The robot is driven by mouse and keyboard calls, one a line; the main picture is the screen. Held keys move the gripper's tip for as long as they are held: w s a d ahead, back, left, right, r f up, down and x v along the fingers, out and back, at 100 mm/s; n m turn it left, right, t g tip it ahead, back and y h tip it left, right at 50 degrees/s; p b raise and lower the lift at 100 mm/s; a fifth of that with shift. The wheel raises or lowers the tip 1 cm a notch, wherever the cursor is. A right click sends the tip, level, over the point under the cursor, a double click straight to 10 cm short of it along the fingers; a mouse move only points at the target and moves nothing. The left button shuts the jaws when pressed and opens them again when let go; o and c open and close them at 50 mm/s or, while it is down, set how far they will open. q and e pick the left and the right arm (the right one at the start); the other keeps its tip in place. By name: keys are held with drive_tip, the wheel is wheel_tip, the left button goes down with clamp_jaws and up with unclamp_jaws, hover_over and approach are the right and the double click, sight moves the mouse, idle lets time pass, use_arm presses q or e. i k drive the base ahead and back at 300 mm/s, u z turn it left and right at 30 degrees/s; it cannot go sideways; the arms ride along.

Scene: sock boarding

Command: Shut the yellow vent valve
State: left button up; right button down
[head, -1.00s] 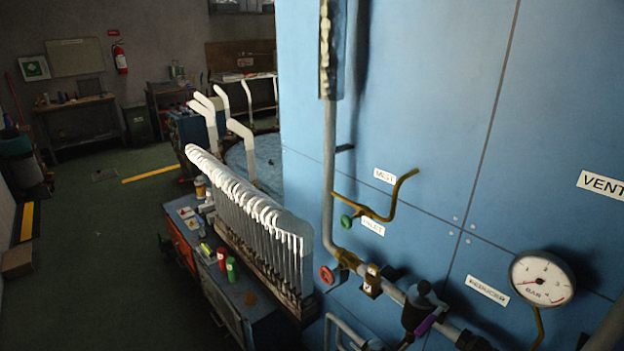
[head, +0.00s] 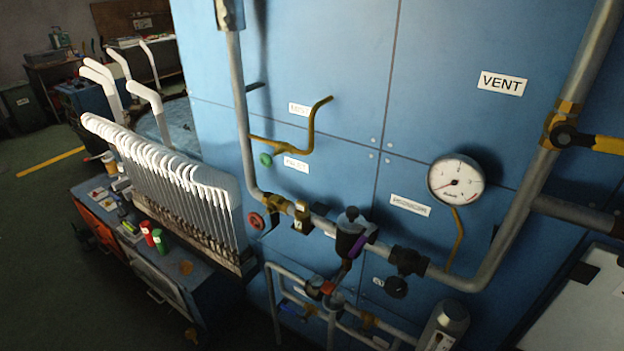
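The yellow vent valve lever (head: 606,144) shows at the right edge of the head view. It points to the right from a brass valve body (head: 561,124) on a grey vertical pipe, and its far end is cut off by the frame. A white VENT label (head: 502,83) is on the blue panel left of it. The lever lies roughly across the pipe. Neither of my grippers is in the head view.
A round pressure gauge (head: 456,181) stands out from the blue panel (head: 340,60). Grey pipes (head: 505,240) with a red knob (head: 256,221) and other fittings run below. A rack of white sock boards (head: 185,175) stands on a cabinet at left.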

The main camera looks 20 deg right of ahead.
sight(564, 135)
drive_tip(key=z, duration=2.05)
drive_tip(key=k, duration=0.9)
drive_tip(key=u, duration=1)
drive_tip(key=i, duration=0.5)
drive_tip(key=u, duration=0.05)
